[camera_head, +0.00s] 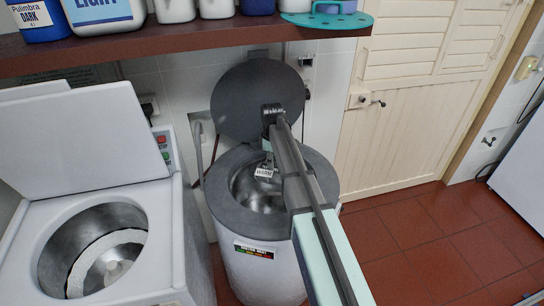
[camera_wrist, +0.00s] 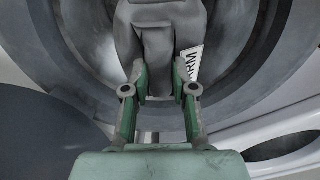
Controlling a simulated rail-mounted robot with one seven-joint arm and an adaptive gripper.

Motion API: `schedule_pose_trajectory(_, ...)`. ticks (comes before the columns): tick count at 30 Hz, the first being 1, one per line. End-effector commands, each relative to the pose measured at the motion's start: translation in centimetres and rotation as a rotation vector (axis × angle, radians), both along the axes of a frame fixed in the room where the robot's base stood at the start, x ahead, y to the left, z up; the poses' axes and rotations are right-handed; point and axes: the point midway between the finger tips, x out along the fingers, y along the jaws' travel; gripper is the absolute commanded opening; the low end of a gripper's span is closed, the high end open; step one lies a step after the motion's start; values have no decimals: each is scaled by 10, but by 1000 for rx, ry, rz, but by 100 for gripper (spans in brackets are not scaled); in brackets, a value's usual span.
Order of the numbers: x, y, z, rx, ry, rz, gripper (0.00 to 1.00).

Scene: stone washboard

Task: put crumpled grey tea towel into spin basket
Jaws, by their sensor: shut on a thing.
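My gripper (camera_wrist: 158,84) is shut on the crumpled grey tea towel (camera_wrist: 160,28) in the wrist view, with a green finger on each side of it. In the head view my gripper (camera_head: 267,151) is over the spin basket (camera_head: 243,187), and the towel is hard to make out there. The basket is a metal drum inside a grey-rimmed white spin dryer with its mouth open. A white card reading WARM (camera_head: 264,173) shows over the basket mouth; it also shows beside the towel in the wrist view (camera_wrist: 189,64). Its attachment is unclear.
The dryer's round dark lid (camera_head: 243,98) stands raised behind the basket. A white washing machine (camera_head: 165,210) with an open drum stands close on the left. A brown shelf (camera_head: 180,48) with bottles runs above. Red tiled floor (camera_head: 440,245) is clear on the right.

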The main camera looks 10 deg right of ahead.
Motion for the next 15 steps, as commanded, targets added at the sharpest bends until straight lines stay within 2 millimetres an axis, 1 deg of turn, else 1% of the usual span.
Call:
schedule_pose_trajectory(1, 0, 0, -7, 0, 2, 0, 0)
schedule_pose_trajectory(15, 0, 0, -69, 0, 1, -1, 0)
